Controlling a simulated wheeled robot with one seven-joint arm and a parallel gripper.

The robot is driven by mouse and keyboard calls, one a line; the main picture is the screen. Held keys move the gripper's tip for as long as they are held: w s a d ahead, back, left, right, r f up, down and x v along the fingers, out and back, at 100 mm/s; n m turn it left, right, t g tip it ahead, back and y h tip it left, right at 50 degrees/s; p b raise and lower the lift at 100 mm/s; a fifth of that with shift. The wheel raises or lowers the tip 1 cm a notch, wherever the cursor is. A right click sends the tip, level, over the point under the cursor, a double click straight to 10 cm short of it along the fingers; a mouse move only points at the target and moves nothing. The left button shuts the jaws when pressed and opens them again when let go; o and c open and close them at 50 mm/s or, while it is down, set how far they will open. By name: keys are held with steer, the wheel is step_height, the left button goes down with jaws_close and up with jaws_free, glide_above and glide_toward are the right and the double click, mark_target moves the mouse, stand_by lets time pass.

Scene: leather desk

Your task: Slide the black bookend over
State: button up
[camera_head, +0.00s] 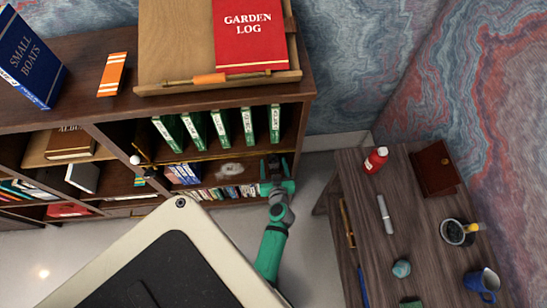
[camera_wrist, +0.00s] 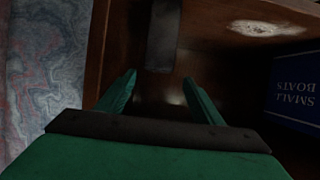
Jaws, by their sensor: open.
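The black bookend (camera_wrist: 163,38) shows in the wrist view as a dark grey, narrow block inside a wooden shelf bay, just beyond my fingertips. My gripper (camera_wrist: 160,84) is open, with its two green fingers spread either side of the line to the bookend. No contact between them is visible. In the head view my gripper (camera_head: 275,172) reaches into the right end of the shelf bay under the green binders. I cannot pick the bookend out clearly there, as the gripper and shadow cover that spot.
A blue "Small Boats" book (camera_wrist: 294,92) stands right of my gripper in the wrist view. A pale patch (camera_wrist: 266,28) marks the shelf beyond. Several green binders (camera_head: 220,128) stand above, and small books (camera_head: 228,193) below. A side table (camera_head: 345,160) stands to the right.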

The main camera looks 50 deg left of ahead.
steer(key=v, duration=0.3)
steer(key=shift+s+d+r, duration=0.1)
steer(key=shift+s+d, duration=0.05)
steer(key=shift+d, duration=0.1)
stand_by(0.4)
steer(key=s+d+m+t+h, duration=0.2)
steer(key=s+d+m+h, duration=0.1)
steer(key=d, duration=0.7)
steer(key=s+d+r+m+t+h, duration=0.2)
steer(key=s+d+r, duration=0.4)
steer(key=d, duration=0.3)
steer(key=s+d+r+m+t+h, duration=0.2)
steer(key=s+d+r+m+h, duration=0.2)
steer(key=s+d+r, duration=0.2)
steer(key=d+r, duration=0.2)
steer(key=d, duration=0.2)
steer(key=shift+r, duration=0.35)
steer(key=shift+m+t+h, duration=0.7)
steer(key=shift+m+h, duration=0.1)
steer(key=shift+h, duration=0.1)
steer(key=s+d+r, duration=0.1)
steer(key=r, duration=0.2)
steer(key=s+d+r, duration=0.1)
steer(key=r, duration=0.3)
steer(key=s+d+r, duration=0.1)
steer(key=s+r, duration=0.1)
steer(key=r, duration=0.1)
steer(key=shift+d+r, duration=0.2)
steer(key=shift+d, duration=0.2)
steer(key=shift+c, duration=0.4)
